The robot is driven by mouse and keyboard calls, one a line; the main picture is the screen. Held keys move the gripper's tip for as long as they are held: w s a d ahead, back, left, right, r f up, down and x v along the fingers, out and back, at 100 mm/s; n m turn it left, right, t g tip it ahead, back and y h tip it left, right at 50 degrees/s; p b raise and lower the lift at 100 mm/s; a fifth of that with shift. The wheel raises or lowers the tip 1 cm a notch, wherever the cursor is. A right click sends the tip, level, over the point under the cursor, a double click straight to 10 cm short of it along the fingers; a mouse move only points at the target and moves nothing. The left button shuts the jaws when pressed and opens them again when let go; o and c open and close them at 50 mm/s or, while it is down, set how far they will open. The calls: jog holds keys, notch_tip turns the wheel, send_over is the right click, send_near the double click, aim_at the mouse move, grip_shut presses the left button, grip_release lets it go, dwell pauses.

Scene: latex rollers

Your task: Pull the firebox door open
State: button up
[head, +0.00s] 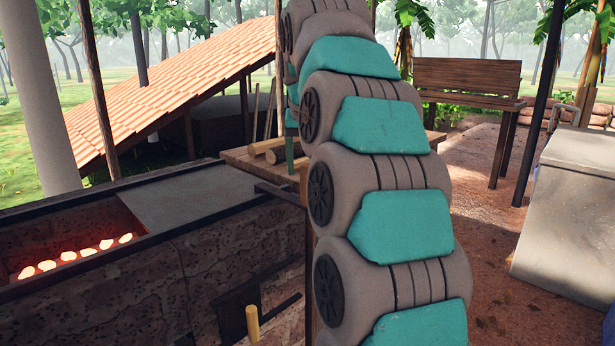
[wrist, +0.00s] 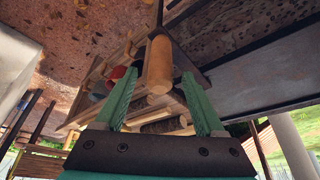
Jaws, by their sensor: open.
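In the head view my arm hides most of the gripper region.
Glowing embers (head: 75,254) lie in the furnace's open top, beside a grey metal plate (head: 185,196). A wooden table (head: 240,155) with logs stands behind. A bench (head: 466,82) and a pale stone block (head: 570,210) are at right, with bare ground between.

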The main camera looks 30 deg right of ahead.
jog(key=shift+v, duration=0.95)
jog(key=shift+s, duration=0.1)
